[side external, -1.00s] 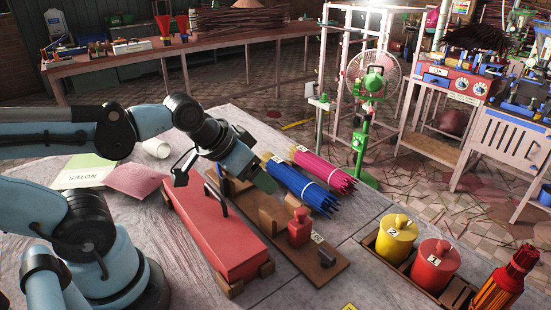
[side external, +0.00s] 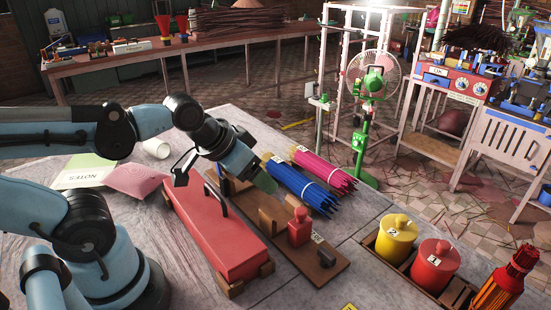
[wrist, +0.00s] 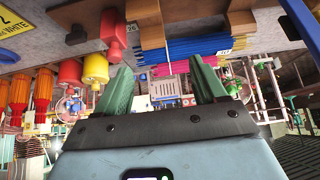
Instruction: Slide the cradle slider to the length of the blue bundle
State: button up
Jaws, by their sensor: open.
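The blue bundle (side external: 300,185) lies on the table behind the cradle, tied with a pale band. It also shows in the wrist view (wrist: 190,48). The cradle (side external: 285,262) is a long wooden board with a pale wooden block and a dark end piece. A red knobbed piece (side external: 299,230), apparently the slider, stands on it beside a small number tag. My gripper (side external: 266,183) hangs over the far part of the cradle, near the blue bundle's left end. In the wrist view its green fingers (wrist: 162,80) are apart with nothing between them.
A pink bundle (side external: 325,172) lies beyond the blue one. A long red lidded box (side external: 205,228) with a black handle sits left of the cradle. Yellow (side external: 396,238) and red (side external: 434,266) jars stand in a tray at right. Notes and a pink pad lie behind my arm.

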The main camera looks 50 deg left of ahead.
jog(key=shift+c, duration=1.3)
jog(key=shift+w+d+r, duration=0.2)
jog(key=shift+r, duration=0.05)
jog(key=shift+c, duration=0.4)
notch_tip(320, 180, up, 6)
jog(key=m+g, duration=0.3)
jog(key=g, duration=0.4)
send_over(301, 210)
notch_tip(301, 210, down, 12)
jog(key=shift+r, duration=0.1)
grip_shut()
